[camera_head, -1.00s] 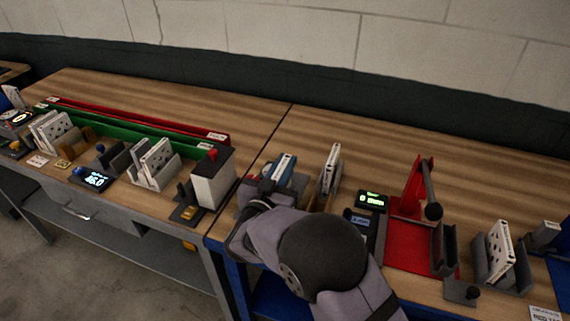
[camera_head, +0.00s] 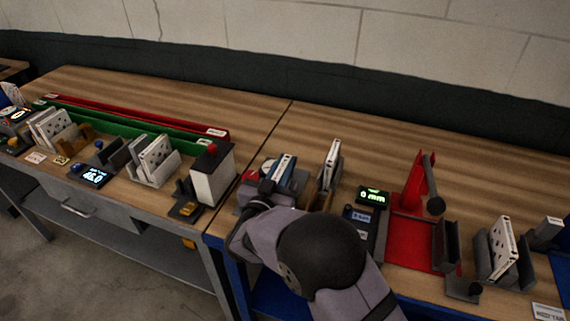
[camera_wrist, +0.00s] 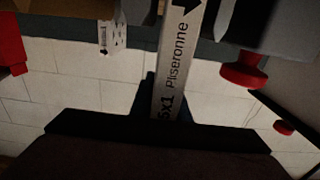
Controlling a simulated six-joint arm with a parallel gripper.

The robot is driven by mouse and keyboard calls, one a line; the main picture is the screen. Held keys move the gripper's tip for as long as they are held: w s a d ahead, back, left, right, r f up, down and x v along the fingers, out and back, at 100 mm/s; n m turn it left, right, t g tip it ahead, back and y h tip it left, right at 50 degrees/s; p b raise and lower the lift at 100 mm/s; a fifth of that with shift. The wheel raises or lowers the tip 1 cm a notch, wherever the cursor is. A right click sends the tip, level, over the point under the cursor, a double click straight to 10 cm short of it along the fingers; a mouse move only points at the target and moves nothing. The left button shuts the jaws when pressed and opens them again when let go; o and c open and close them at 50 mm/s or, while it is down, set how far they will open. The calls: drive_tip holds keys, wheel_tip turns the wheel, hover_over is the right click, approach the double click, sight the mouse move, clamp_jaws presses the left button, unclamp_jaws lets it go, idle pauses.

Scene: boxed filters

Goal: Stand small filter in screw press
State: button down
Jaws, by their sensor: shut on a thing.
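My gripper (camera_head: 266,190) is low over the front left of the right-hand table, shut on a small filter. The filter (camera_head: 284,168) is a thin white and blue box standing on edge. Which device is the screw press is not clear; a red press (camera_head: 411,195) with a dark-ended lever stands to the right.
Another white filter (camera_head: 330,160) stands in a holder just right of my gripper. A display (camera_head: 372,195) reads "0 mm". A white filter (camera_head: 500,246) stands in a grey rack at the far right. The back of the table is clear.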

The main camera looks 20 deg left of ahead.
drive_tip(key=shift+f+b, duration=0.95)
drive_tip(key=shift+f, duration=0.45)
idle(0.4)
drive_tip(key=c, duration=1.6)
unclamp_jaws()
drive_tip(key=shift+s, duration=0.1)
drive_tip(key=shift+s+b, duration=1)
drive_tip(key=shift+s, duration=2.6)
